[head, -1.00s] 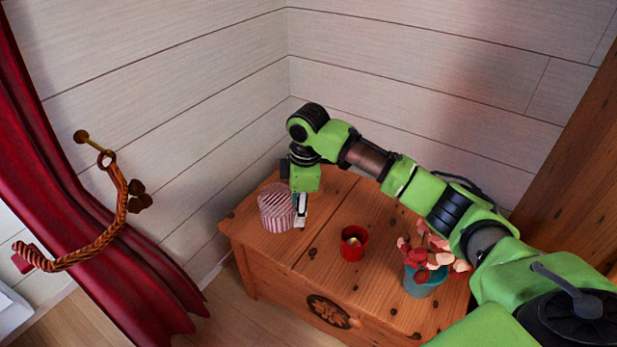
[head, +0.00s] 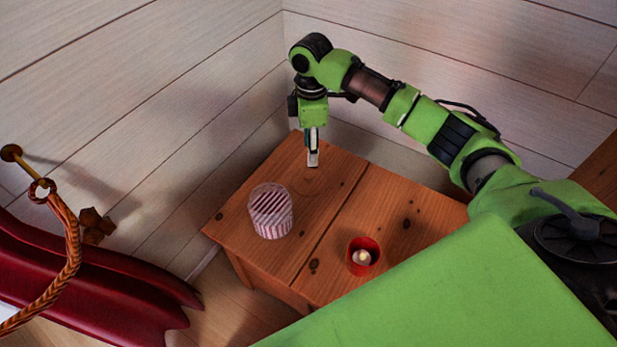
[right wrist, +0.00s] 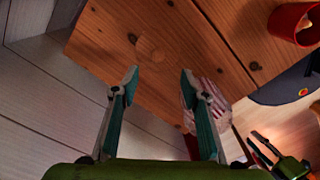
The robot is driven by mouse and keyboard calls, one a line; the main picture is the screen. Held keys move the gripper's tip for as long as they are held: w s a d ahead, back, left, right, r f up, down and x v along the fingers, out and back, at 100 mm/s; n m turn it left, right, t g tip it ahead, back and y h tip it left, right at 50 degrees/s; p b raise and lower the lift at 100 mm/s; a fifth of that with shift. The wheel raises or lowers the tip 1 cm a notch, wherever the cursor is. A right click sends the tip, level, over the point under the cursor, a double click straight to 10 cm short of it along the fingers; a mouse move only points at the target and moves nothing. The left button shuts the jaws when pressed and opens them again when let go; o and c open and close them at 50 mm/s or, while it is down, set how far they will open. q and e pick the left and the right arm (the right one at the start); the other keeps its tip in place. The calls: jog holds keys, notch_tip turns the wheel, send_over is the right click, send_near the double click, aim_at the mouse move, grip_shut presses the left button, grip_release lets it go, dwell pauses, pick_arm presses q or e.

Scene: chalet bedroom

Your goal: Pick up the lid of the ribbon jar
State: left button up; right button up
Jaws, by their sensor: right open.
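The ribbon jar (head: 271,228) is a short round jar with pink and white stripes, standing upright on the left part of a wooden chest. The jar (right wrist: 213,90) shows there partly hidden behind the right-hand finger. What seems to be my left gripper (right wrist: 262,148) shows low at the right; its jaws are unclear.
A red cup (head: 375,244) with a pale thing inside stands on the chest (head: 335,200), right of the jar. Plank walls close in behind and left. A red curtain (head: 90,285) hangs at the left.

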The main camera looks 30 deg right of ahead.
send_over(309, 175)
jog(key=f, duration=0.2)
jog(key=f+b, duration=0.1)
jog(key=f, duration=0.1)
jog(key=shift+s+d+f, duration=0.1)
jog(key=shift+s+f, duration=0.1)
jog(key=shift+f, duration=0.5)
jog(key=shift+w+f+b, duration=0.1)
jog(key=shift+f+b, duration=0.2)
jog(key=shift+f, duration=0.25)
notch_tip(309, 175, down, 4)
jog(key=shift+w+f+b, duration=0.1)
jog(key=shift+w+b, duration=0.05)
jog(key=shift+b, duration=0.65)
pick_arm(q)
jog(key=v, duration=0.3)
jog(key=shift+s+r, duration=0.2)
jog(key=shift+r, duration=0.1)
pick_arm(e)
grip_shut()
